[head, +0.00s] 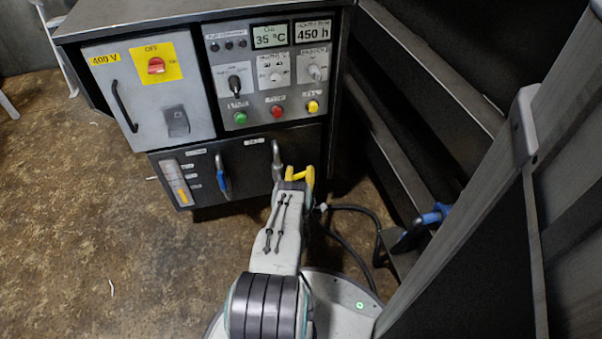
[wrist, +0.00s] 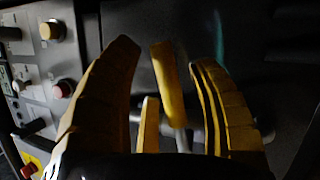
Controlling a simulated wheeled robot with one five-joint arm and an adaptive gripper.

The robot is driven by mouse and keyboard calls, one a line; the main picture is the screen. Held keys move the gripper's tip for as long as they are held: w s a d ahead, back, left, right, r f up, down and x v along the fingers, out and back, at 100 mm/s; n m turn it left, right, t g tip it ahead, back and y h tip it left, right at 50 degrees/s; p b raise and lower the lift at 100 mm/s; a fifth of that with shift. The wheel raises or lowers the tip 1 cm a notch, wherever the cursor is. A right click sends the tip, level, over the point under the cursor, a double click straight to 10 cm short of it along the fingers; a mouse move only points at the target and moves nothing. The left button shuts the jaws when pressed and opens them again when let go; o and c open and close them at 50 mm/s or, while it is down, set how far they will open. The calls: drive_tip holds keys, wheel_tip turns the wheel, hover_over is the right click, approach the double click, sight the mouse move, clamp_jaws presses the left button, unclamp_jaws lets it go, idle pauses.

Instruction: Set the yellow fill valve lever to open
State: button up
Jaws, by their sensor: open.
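My gripper (head: 300,174) is at the lower black panel of the machine, at its right part. In the wrist view its two curved yellow fingers (wrist: 165,55) stand apart. A yellow lever (wrist: 168,88) on a grey stem shows between them, with gaps visible on both sides, so it is not gripped. In the head view I cannot tell the yellow lever from the yellow fingers. A short yellow piece stands low beside the lever in the wrist view; I cannot tell what it belongs to.
A blue-grip lever (head: 222,176) and a grey handle (head: 277,160) are on the lower panel (head: 245,150). Above are the red main switch (head: 156,65) and coloured buttons (head: 277,111). A dark metal frame (head: 430,110) closes in the right side. Open floor (head: 100,230) lies left.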

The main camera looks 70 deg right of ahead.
drive_tip(key=shift+s, duration=0.1)
drive_tip(key=shift+r, duration=5)
drive_tip(key=shift+f, duration=0.1)
